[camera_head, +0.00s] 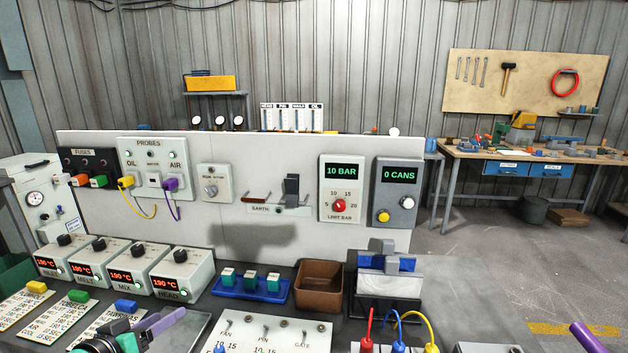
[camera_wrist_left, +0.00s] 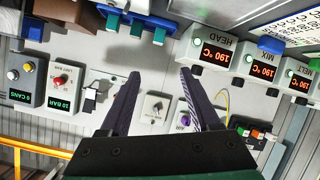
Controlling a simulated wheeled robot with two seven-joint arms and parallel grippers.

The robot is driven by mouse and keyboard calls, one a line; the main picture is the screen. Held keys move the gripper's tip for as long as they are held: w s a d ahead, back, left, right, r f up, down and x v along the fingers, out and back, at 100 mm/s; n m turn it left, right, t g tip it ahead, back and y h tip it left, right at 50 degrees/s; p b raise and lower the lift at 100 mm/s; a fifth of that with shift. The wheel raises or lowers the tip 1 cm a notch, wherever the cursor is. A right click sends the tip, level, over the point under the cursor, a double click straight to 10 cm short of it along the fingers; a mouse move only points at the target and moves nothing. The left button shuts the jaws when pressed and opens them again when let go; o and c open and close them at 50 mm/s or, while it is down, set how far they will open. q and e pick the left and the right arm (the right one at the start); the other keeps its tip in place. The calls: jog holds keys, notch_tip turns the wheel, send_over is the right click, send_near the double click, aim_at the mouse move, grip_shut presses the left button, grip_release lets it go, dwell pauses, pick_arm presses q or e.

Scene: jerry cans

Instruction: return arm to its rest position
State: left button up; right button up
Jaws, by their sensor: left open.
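My left gripper (camera_head: 160,326) shows at the bottom left of the head view, above the bench and in front of the temperature boxes. In the left wrist view its two dark fingers (camera_wrist_left: 161,80) are spread apart with nothing between them. The picture there is upside down, and the white panel lies beyond the fingers. A purple bar (camera_head: 588,338) at the bottom right edge of the head view seems to be part of my right gripper; the rest of it is cut off.
The white panel (camera_head: 330,157) stands at the back of the bench. Temperature boxes (camera_head: 181,272), a blue tray (camera_head: 248,291), a brown bin (camera_head: 318,287) and a switch box (camera_head: 262,333) crowd the bench. Open floor (camera_head: 500,260) lies to the right.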

pick_arm(q)
jog(key=s+d+f+m+g+y, duration=0.15)
jog(key=s+d+f+g, duration=0.3)
jog(key=s+f, duration=0.5)
jog(key=s+d+f+m+g, duration=0.3)
jog(key=s+f+g, duration=0.2)
jog(key=s+f, duration=0.45)
notch_tip(320, 180, down, 22)
jog(key=s+f+g, duration=0.1)
jog(key=s, duration=0.2)
jog(key=s+a+f+g, duration=0.1)
jog(key=s+a+f, duration=0.2)
jog(key=s+f, duration=1)
jog(key=s, duration=0.3)
jog(key=shift+s+a+f, duration=0.2)
jog(key=shift+f, duration=0.2)
jog(key=shift+g+y, duration=0.25)
